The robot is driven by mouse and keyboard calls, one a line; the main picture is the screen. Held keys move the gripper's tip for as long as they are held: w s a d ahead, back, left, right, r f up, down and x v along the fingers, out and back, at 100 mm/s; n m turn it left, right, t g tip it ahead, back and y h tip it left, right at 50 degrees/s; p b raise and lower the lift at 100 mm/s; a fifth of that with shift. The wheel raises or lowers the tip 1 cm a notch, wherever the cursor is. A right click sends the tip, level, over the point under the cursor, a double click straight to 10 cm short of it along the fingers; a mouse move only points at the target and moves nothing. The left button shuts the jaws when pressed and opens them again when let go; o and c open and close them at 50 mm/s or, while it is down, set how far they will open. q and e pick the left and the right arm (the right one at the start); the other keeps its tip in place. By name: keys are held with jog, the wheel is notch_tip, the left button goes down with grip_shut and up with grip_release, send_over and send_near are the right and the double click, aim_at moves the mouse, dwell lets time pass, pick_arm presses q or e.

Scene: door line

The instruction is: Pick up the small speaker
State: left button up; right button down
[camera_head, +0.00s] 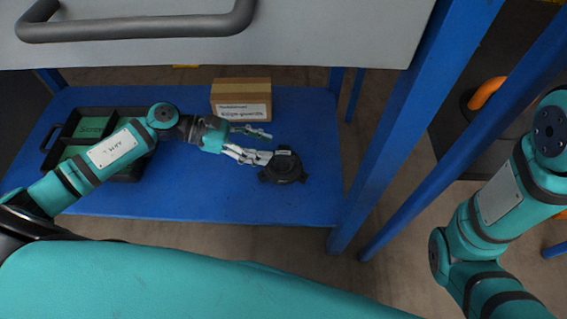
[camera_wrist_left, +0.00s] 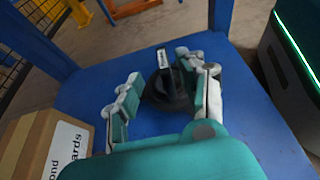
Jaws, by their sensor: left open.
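The small speaker (camera_head: 284,167) is a round black object on the blue shelf, right of my left gripper. My left gripper (camera_head: 268,147) is open, with its fingers pointing right toward the speaker; the nearer finger reaches the speaker's edge in the picture. In the left wrist view the speaker (camera_wrist_left: 170,88) sits between the two open fingers (camera_wrist_left: 166,100), with a light label on its raised part. I cannot tell whether a finger touches it. My right arm shows at the right edge, but its gripper is out of view.
A cardboard box (camera_head: 241,98) stands behind my left gripper. A black tray (camera_head: 72,136) with green contents lies at the shelf's left. The blue shelf (camera_head: 200,195) is clear in front. A blue post (camera_head: 395,140) bounds its right side, and a grey panel (camera_head: 330,35) overhangs it.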

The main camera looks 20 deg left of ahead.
aim_at(278, 151)
pick_arm(q)
jog(key=x, duration=0.4)
jog(key=shift+s+x, duration=0.1)
jog(key=shift+x, duration=1.3)
jog(key=shift+s+x, duration=0.15)
jog(key=shift+x, duration=1.25)
grip_shut()
